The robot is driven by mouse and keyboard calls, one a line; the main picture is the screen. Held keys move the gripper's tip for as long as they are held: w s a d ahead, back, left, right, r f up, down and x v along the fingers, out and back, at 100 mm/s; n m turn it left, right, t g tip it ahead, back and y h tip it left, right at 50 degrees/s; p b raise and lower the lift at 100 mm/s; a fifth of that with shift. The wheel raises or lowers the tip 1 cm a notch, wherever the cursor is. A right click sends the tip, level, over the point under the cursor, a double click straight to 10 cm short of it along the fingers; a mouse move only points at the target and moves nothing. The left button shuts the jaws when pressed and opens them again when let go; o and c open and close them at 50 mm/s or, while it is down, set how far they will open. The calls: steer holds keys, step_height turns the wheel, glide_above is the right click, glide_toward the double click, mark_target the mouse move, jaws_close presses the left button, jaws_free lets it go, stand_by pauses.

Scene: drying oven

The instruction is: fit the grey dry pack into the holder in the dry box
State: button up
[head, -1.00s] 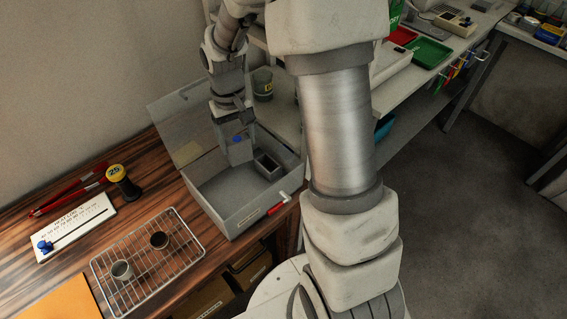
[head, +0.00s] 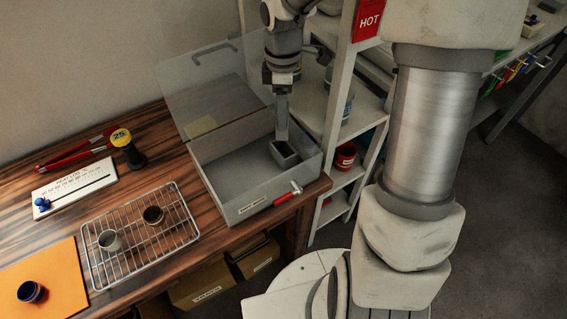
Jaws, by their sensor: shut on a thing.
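The grey dry box (head: 237,210) stands on the wooden bench with its clear lid (head: 205,85) raised at the back. The holder (head: 285,157) is a small dark-mouthed rectangular socket inside the box, at its right side. My gripper (head: 281,88) points down above the box and is shut on the grey dry pack (head: 282,118). The pack hangs upright, a narrow side towards the camera. Its lower end overlaps the back of the holder's mouth in the head view. I cannot tell whether it is inside the mouth, above it or behind it.
A red-handled latch (head: 288,194) projects from the box front. A wire rack (head: 140,240) with two small cups is to the left, near an orange mat (head: 50,268). A shelf unit (head: 335,110) rises close to the right.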

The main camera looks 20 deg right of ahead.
mark_target(283, 140)
steer(key=n+b, duration=0.1)
steer(key=n, duration=0.2)
steer(key=f+n+b, duration=0.1)
steer(key=n, duration=0.2)
steer(key=shift+w+d+f+n+b, duration=0.1)
steer(key=shift+w+d+n+b, duration=0.1)
steer(key=shift+n+b, duration=0.2)
step_height(283, 140, down, 10)
steer(key=b, duration=0.3)
steer(key=o, duration=1.4)
step_height(283, 140, up, 12)
steer(key=p, duration=0.3)
